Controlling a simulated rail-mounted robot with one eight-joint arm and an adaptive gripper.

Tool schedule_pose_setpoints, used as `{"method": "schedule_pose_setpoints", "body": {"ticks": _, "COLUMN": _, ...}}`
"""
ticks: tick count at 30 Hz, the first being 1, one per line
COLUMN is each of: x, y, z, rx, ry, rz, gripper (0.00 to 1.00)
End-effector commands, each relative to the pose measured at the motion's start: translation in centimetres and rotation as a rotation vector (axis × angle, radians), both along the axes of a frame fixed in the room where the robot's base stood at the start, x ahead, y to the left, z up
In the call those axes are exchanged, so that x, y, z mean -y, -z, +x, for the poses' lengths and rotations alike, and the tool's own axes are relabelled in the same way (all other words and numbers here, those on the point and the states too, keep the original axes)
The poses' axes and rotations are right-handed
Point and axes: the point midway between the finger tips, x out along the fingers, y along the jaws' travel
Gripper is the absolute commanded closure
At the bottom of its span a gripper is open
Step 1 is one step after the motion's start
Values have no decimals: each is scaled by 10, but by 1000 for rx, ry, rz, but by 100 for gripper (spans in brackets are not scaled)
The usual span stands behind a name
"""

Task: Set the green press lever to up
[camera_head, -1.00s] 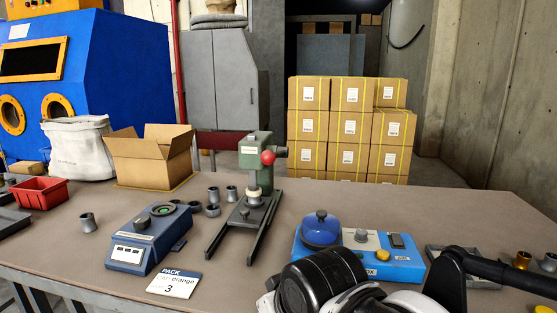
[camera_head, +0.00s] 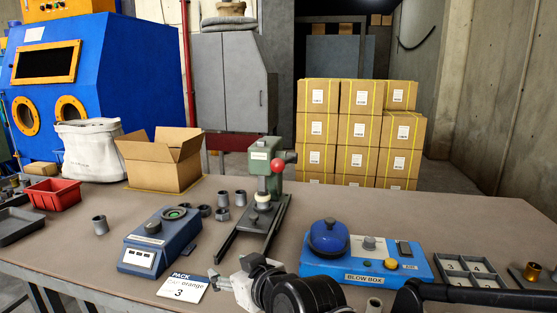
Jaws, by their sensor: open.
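The green press (camera_head: 263,163) stands on the table at the middle of the head view, on a dark two-legged base. Its lever has a red ball knob (camera_head: 277,166) at the front, beside the press head and a little below its top. The lever's exact angle is hard to read because it points partly toward me. My gripper (camera_head: 247,275) is low at the bottom middle, in front of the press base and well apart from the lever. It is open and appears empty; its fingertips are only partly clear.
A blue blow box (camera_head: 365,262) stands right of the press, with a divided tray (camera_head: 468,268) beyond it. A blue-grey scale (camera_head: 159,240) and a label card (camera_head: 184,287) lie left. Several grey cups stand behind the scale. An open carton (camera_head: 160,166) is at the back left.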

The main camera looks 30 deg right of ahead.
Motion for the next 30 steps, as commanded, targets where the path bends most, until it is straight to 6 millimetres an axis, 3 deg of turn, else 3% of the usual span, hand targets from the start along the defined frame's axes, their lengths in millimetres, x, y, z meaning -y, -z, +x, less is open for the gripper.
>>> {"method": "schedule_pose_setpoints", "body": {"ticks": 3, "x": -1, "y": -30, "z": 22, "rx": 193, "ry": 13, "rz": 0, "gripper": 53}}
{"method": "schedule_pose_setpoints", "body": {"ticks": 6, "x": 7, "y": -54, "z": 31, "rx": 350, "ry": 58, "rz": -9, "gripper": 53}}
{"method": "schedule_pose_setpoints", "body": {"ticks": 13, "x": 48, "y": -97, "z": 23, "rx": 641, "ry": 263, "rz": -46, "gripper": 53}}
{"method": "schedule_pose_setpoints", "body": {"ticks": 18, "x": 83, "y": -110, "z": 2, "rx": 756, "ry": 436, "rz": -84, "gripper": 53}}
{"method": "schedule_pose_setpoints", "body": {"ticks": 23, "x": 102, "y": -112, "z": -12, "rx": 792, "ry": 529, "rz": -105, "gripper": 53}}
{"method": "schedule_pose_setpoints", "body": {"ticks": 30, "x": 112, "y": -118, "z": -3, "rx": 800, "ry": 551, "rz": -112, "gripper": 53}}
